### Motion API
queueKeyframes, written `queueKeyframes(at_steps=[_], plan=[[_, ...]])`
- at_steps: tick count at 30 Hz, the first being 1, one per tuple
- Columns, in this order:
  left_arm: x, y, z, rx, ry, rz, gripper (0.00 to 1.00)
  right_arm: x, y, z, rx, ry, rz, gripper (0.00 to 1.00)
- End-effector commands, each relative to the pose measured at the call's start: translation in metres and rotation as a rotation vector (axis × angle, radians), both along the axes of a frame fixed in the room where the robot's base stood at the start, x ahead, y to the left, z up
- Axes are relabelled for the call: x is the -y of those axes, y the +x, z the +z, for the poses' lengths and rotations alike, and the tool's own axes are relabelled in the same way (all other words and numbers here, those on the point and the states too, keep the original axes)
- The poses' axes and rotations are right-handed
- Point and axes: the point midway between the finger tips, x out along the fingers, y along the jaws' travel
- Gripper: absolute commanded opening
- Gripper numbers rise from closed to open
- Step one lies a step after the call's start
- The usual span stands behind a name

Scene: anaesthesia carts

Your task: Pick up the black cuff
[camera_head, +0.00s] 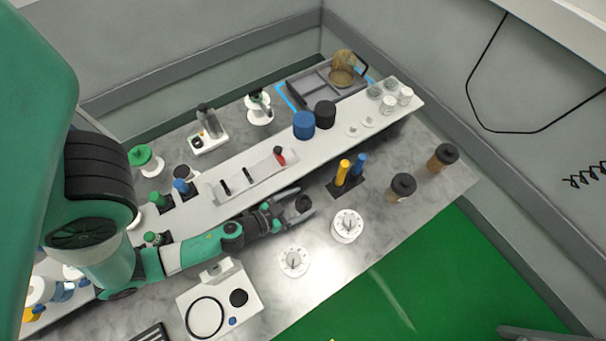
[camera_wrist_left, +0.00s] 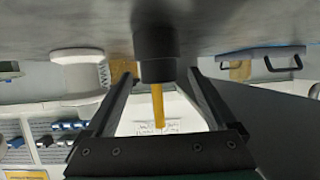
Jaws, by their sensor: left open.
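The black cuff (camera_head: 303,204) is a short dark round piece on the grey counter, at the tips of my left gripper (camera_head: 302,199) in the head view. In the left wrist view the black cuff (camera_wrist_left: 155,45) shows as a dark cylinder against the grey surface, with a narrower lower part. It lies between the lines of the two open fingers, near their tips. A gap shows on each side, so the fingers do not appear closed on it. A yellow strip (camera_wrist_left: 158,105) lines up with it there. My right gripper is not in view.
A black stand (camera_head: 345,192) with a yellow and a blue cylinder stands right of the gripper. White dials (camera_head: 347,226) sit nearby on the counter. A raised white shelf (camera_head: 220,207) runs behind the arm. Brown jars with dark lids (camera_head: 402,187) stand farther right.

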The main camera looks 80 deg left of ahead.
Motion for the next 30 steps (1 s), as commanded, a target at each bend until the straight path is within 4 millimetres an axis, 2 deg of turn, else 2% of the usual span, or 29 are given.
queueKeyframes(at_steps=[3,6,14,17,27,30], plan=[[-0.010,0.021,-0.006,0.002,0.002,0.002,0.90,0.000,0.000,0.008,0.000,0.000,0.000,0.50],[-0.014,0.033,-0.013,0.002,0.000,0.001,0.90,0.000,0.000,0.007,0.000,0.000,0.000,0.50],[-0.016,0.037,-0.016,0.001,0.000,0.000,0.90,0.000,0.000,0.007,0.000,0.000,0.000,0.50],[-0.016,0.037,-0.016,0.001,0.000,0.000,0.76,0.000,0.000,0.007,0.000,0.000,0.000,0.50],[-0.016,0.037,-0.016,0.001,0.000,0.000,0.14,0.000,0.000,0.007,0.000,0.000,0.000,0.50],[-0.016,0.037,-0.016,0.002,0.001,0.000,0.00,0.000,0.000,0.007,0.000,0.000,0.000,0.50]])
